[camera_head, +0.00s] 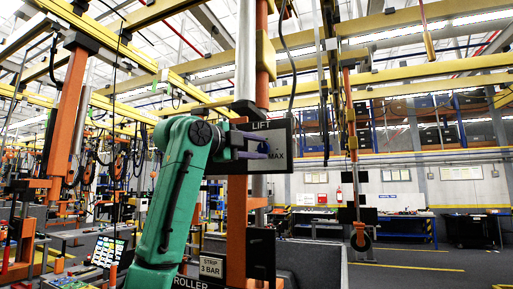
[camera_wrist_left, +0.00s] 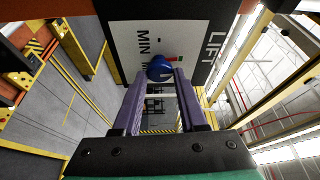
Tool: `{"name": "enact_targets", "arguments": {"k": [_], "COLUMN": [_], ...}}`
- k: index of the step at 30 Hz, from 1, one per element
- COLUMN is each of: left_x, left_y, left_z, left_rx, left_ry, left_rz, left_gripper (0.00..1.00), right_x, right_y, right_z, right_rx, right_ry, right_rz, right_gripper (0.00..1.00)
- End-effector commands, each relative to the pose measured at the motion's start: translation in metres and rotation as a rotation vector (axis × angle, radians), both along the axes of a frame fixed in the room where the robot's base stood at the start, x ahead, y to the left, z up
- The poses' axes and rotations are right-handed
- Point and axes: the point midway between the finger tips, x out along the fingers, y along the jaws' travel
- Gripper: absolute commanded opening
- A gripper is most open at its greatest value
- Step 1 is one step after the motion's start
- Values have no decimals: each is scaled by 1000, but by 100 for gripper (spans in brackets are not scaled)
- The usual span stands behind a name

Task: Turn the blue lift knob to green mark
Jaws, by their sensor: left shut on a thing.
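The blue lift knob (camera_wrist_left: 160,68) sits on a pale panel (camera_wrist_left: 130,42) marked LIFT and MIN in the left wrist view. My left gripper's purple fingers (camera_wrist_left: 158,84) reach up to the knob and are shut on it, one on each side. A small red and green mark (camera_wrist_left: 178,59) shows just right of the knob, partly hidden by it. The knob is mostly hidden there. My right gripper is not seen.
An orange column (camera_head: 237,215) stands below the panel, with a black box (camera_head: 261,250) beside it. A sign reading 3 BAR (camera_head: 211,267) is low in the middle. Workbenches (camera_head: 390,222) stand far back, with open floor before them at the right.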

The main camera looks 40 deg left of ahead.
Motion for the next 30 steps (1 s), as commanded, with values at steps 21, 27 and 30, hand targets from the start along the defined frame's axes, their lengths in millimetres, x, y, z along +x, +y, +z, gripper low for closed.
{"name": "enact_targets", "arguments": {"k": [21, 27, 30], "left_x": [-3, -2, -1], "left_y": [2, 1, 1], "left_z": [6, 5, 4], "left_rx": [88, 87, 87], "left_ry": [14, 18, 20], "left_rz": [6, 5, 4], "left_gripper": [0, 71, 71], "right_x": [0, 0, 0], "right_y": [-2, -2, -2], "right_z": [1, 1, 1], "right_rx": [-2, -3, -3], "right_ry": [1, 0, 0], "right_rz": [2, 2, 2], "right_gripper": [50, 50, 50]}}
